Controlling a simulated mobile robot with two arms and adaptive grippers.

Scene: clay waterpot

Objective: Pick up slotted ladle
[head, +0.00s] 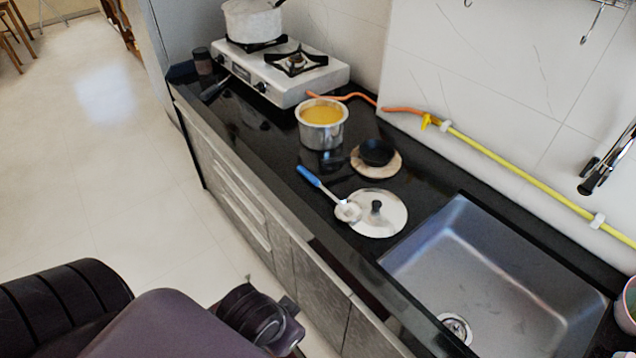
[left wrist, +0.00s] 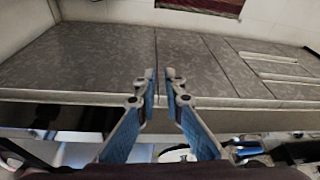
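The slotted ladle (head: 347,211) lies on the black counter, its blue handle pointing back left and its pale round head by the edge of a steel lid (head: 380,214). My left arm comes in at the bottom of the head view, in front of the cabinets; its fingertips cannot be made out there. In the left wrist view my left gripper (left wrist: 160,76) has its two blue fingers apart by a narrow gap, with nothing between them. It faces the grey cabinet fronts (left wrist: 95,65), apart from the ladle. My right gripper is not in view.
A steel pot of yellow liquid (head: 322,124) and a black bowl on a round board (head: 376,154) stand behind the ladle. A gas stove (head: 281,72) is farther back. The sink (head: 490,270) is at right. The counter's front edge lies between my arm and the ladle.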

